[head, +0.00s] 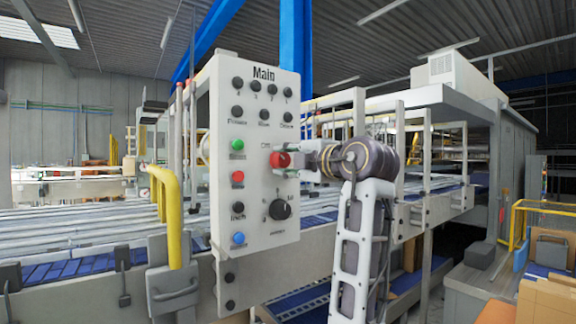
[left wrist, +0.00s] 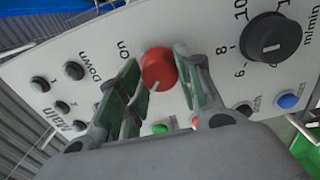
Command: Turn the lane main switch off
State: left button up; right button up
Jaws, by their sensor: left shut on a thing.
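The lane main switch is a round red knob (head: 280,160) at the middle right of the white panel (head: 252,210) headed "Main". In the left wrist view the red knob (left wrist: 158,66) sits between my two green-padded fingers, with a pale mark near its lower edge. A label there reads "On", beside the knob. My left gripper (head: 292,160) comes up to the panel from the right and is shut on the knob; it also shows in the left wrist view (left wrist: 160,82). My right gripper is not in view.
Other controls sit close by: a black dial (head: 280,209), a green button (head: 237,145), a red button (head: 238,177) and a blue button (head: 238,239). A yellow rail (head: 172,215) stands left of the panel. Conveyor lanes (head: 80,235) run behind it.

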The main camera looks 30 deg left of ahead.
pick_arm(q)
jog(key=shift+f, duration=0.1)
dwell(0.5)
jog(key=o, duration=1.1)
jog(key=shift+c, duration=0.2)
jog(key=v, duration=1.2)
